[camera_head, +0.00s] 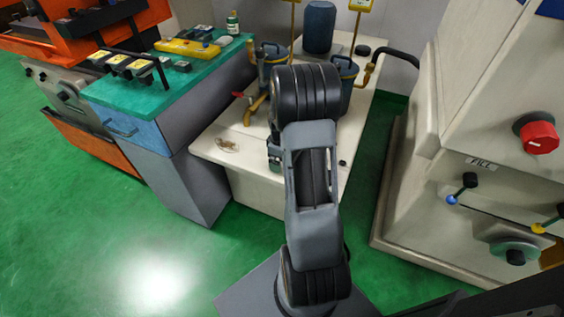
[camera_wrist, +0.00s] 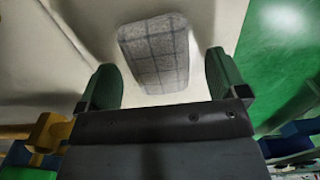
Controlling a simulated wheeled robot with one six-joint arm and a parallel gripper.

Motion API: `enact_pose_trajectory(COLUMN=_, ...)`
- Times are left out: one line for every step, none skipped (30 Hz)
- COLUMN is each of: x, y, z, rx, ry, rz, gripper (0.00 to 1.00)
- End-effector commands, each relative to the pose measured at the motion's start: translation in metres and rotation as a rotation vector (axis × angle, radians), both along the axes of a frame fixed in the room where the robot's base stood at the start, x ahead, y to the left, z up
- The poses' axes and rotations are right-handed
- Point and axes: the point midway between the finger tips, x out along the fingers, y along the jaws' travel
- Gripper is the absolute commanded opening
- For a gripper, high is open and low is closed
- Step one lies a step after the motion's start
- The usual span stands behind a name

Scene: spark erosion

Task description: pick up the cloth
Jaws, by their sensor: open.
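The cloth (camera_wrist: 154,50) is a grey checked pad with rounded corners on a pale surface in the wrist view. It lies ahead of and between the two green fingers of my gripper (camera_wrist: 162,82). The fingers are apart and nothing is held between them. The gap between the fingers and the cloth is hard to judge. In the head view my own arm hides the cloth and most of my gripper.
A cream bench top (camera_head: 217,152) carries a dark blue cylinder (camera_head: 319,27) and dark pots with yellow pipes. A green-topped cabinet (camera_head: 150,92) stands left, and a large cream machine (camera_head: 480,130) stands right. Green floor (camera_head: 110,235) is clear at lower left.

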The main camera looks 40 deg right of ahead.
Motion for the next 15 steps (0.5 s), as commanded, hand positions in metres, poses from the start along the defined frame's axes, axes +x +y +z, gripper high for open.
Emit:
enact_pose_trajectory(x=0.0000, y=0.0001, z=-0.0002, rx=0.000, ry=0.000, rz=0.000, gripper=0.92)
enact_pose_trajectory(x=0.0000, y=0.0000, z=-0.0001, rx=0.000, ry=0.000, rz=0.000, gripper=0.92)
enact_pose_trajectory(x=0.0000, y=0.0001, z=0.0000, rx=0.000, ry=0.000, rz=0.000, gripper=0.92)
enact_pose_trajectory(x=0.0000, y=0.0001, z=0.0000, rx=0.000, ry=0.000, rz=0.000, gripper=0.92)
enact_pose_trajectory(x=0.0000, y=0.0001, z=0.0001, rx=0.000, ry=0.000, rz=0.000, gripper=0.92)
enact_pose_trajectory(x=0.0000, y=0.0001, z=0.0001, rx=0.000, ry=0.000, rz=0.000, gripper=0.89)
enact_pose_trajectory(x=0.0000, y=0.0001, z=0.0001, rx=0.000, ry=0.000, rz=0.000, gripper=0.86)
enact_pose_trajectory(x=0.0000, y=0.0001, z=0.0001, rx=0.000, ry=0.000, rz=0.000, gripper=0.83)
enact_pose_trajectory(x=0.0000, y=0.0001, z=0.0002, rx=0.000, ry=0.000, rz=0.000, gripper=0.79)
enact_pose_trajectory(x=0.0000, y=0.0001, z=0.0002, rx=0.000, ry=0.000, rz=0.000, gripper=0.76)
enact_pose_trajectory(x=0.0000, y=0.0001, z=0.0002, rx=0.000, ry=0.000, rz=0.000, gripper=0.73)
enact_pose_trajectory(x=0.0000, y=0.0000, z=0.0002, rx=0.000, ry=0.000, rz=0.000, gripper=0.69)
enact_pose_trajectory(x=0.0000, y=0.0000, z=0.0003, rx=0.000, ry=0.000, rz=0.000, gripper=0.67)
enact_pose_trajectory(x=0.0000, y=0.0000, z=0.0003, rx=0.000, ry=0.000, rz=0.000, gripper=0.64)
enact_pose_trajectory(x=0.0000, y=0.0000, z=0.0003, rx=0.000, ry=0.000, rz=0.000, gripper=0.60)
